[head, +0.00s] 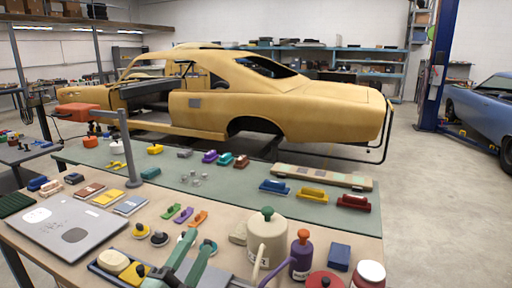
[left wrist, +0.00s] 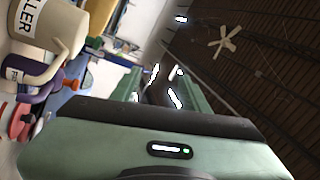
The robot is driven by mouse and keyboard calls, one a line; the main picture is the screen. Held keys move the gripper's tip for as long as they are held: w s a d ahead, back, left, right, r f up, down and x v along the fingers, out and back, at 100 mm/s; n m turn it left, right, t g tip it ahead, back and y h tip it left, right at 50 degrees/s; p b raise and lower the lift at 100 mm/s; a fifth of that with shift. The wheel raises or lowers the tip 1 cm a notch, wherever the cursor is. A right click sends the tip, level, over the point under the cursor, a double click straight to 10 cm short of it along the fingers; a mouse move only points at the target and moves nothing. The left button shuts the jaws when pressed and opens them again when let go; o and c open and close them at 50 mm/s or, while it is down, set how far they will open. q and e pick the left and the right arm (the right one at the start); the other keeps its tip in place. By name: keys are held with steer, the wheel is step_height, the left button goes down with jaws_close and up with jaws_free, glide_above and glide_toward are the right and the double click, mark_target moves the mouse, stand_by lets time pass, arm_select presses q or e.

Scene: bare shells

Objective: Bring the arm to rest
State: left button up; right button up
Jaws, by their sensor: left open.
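My left gripper (head: 198,242) comes in from the bottom of the head view, its two green fingers apart with nothing between them. It is over the near part of the wooden bench, left of a cream canister (head: 267,240) with a green knob. In the left wrist view the green gripper body fills the bottom, and the fingers (left wrist: 160,88) stand apart and empty. The canister, with part of a label reading "LLER", shows at the upper left there (left wrist: 50,35). My right gripper is in neither view.
A tray (head: 103,268) with sanding blocks lies left of the gripper. A grey panel (head: 48,228) covers the bench's left. A yellow car shell stands behind.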

arm_select(q)
steer(key=s+a+f+n+g+y, duration=0.35)
steer(key=a+f+n, duration=0.2)
steer(key=f, duration=0.25)
steer(key=s+a+f+n+g+y, duration=0.35)
steer(key=f+n+y, duration=0.2)
steer(key=f, duration=0.25)
steer(key=s+d+f+n+g+h, duration=0.1)
steer(key=s+f+n+g, duration=0.2)
steer(key=s+f+g, duration=0.55)
steer(key=s+d+f+n+g+h, duration=0.15)
steer(key=s+f, duration=0.35)
steer(key=s, duration=0.8)
step_height(320, 180, down, 26)
steer(key=s+a+f+g, duration=0.1)
steer(key=s, duration=0.1)
steer(key=s+a+f+g, duration=0.1)
steer(key=s+a+f, duration=0.2)
steer(key=s+f, duration=1.1)
steer(key=s, duration=0.2)
steer(key=shift+s+f, duration=0.3)
